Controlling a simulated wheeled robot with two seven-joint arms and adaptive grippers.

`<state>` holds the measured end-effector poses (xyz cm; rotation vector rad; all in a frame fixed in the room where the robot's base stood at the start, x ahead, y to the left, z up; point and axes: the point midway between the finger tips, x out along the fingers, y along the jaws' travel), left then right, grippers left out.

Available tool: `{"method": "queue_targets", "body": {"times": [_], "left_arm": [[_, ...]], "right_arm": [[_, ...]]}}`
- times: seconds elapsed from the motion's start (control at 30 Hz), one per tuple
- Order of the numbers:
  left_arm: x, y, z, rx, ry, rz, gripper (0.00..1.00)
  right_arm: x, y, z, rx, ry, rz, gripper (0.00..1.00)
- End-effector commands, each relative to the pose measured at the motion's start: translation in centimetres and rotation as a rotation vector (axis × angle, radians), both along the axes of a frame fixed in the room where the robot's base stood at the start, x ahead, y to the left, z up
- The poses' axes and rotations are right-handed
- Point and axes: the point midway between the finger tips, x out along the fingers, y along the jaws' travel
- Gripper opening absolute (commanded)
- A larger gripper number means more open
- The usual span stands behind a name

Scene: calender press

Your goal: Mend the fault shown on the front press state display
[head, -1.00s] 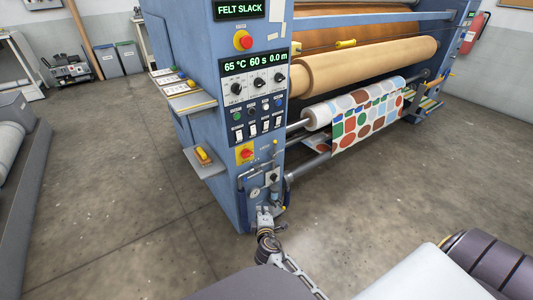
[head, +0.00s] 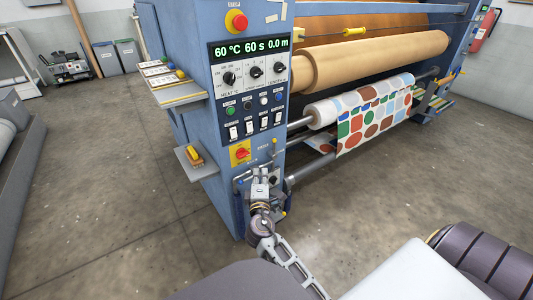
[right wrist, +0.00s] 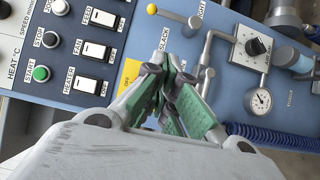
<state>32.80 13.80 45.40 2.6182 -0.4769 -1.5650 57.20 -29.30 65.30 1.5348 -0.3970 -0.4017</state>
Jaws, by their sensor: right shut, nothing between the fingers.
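The blue press end panel (head: 205,120) stands in the middle of the head view. Its readout (head: 250,48) shows 60 °C, 60 s and 0.0 m. The state display above it is outside the head view. My right gripper (head: 261,176) is shut and empty in front of the lower panel. In the right wrist view its fingertips (right wrist: 165,72) cover part of a label ending in SLACK. A yellow-tipped lever (right wrist: 151,9), a silver pipe-like handle (right wrist: 206,60), a black knob (right wrist: 256,46) and a gauge (right wrist: 262,100) are near it. My left gripper is not in view.
A red rotary switch on a yellow plate (head: 241,153), white rocker switches (head: 249,126) and a green start button (right wrist: 41,73) are close by. A side shelf (head: 201,170) holds a yellow object. Patterned cloth (head: 375,115) hangs right.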

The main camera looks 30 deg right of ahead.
Motion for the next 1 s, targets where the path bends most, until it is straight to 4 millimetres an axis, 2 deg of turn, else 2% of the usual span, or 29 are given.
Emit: {"method": "queue_targets", "body": {"times": [0.57,1.0], "left_arm": [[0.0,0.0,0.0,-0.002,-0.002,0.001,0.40],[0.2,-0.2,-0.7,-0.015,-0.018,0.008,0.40]], "right_arm": [[0.3,-0.2,0.1,-0.003,-0.003,-0.001,0.00],[3.1,-1.8,0.1,-0.003,-0.003,-0.002,0.00]]}}
